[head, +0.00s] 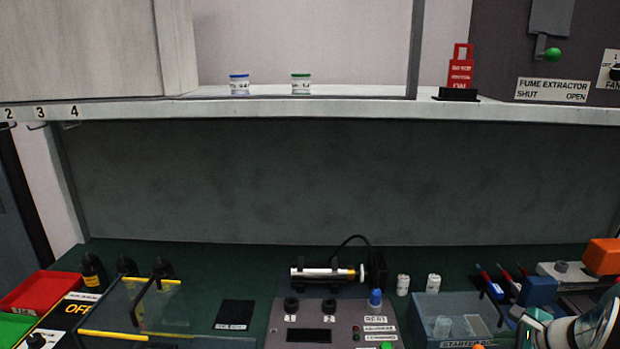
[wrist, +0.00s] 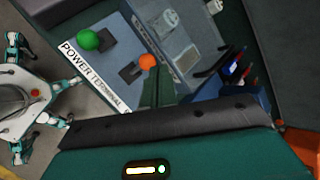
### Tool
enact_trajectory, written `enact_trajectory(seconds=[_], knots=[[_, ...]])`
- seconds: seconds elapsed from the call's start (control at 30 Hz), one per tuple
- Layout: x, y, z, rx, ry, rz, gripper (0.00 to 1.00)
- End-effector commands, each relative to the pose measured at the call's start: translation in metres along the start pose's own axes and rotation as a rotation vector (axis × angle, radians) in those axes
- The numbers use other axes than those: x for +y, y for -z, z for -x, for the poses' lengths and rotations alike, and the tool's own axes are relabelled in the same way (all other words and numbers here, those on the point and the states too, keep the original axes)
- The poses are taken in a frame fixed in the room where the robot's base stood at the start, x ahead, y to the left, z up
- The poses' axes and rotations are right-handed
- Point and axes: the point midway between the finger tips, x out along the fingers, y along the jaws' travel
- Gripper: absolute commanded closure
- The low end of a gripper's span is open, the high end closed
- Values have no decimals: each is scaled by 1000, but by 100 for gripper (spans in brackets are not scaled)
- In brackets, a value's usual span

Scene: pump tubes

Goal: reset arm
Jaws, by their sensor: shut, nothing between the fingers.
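My gripper (wrist: 157,80) shows in the wrist view as narrow dark green fingers beyond the black bar and teal housing of my wrist. The fingers are together with nothing between them. They point over the bench near the panel lettered POWER TERMINAL (wrist: 95,75); whether they touch anything there is unclear. In the head view a white and dark part of my arm (head: 596,325) shows at the lower right corner, and the fingers cannot be made out there. My own body and legs show at the left of the wrist view.
The panel carries a green knob (wrist: 89,40) and an orange knob (wrist: 148,61). A grey starter box (head: 455,308), a blue block (head: 538,291) and an orange block (head: 603,256) crowd the right. A pump unit (head: 330,318) stands mid-bench. Two capped jars (head: 239,85) (head: 301,84) stand on the shelf.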

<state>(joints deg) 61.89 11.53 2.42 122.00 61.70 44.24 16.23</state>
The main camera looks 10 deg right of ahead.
Motion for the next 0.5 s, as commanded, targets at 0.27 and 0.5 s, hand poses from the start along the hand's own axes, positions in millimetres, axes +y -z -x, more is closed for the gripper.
enact_trajectory(seconds=[0.27, 0.5], knots=[[38, -170, 16, -82, -194, 668, 100], [98, -263, 54, -123, -298, 1235, 100]])
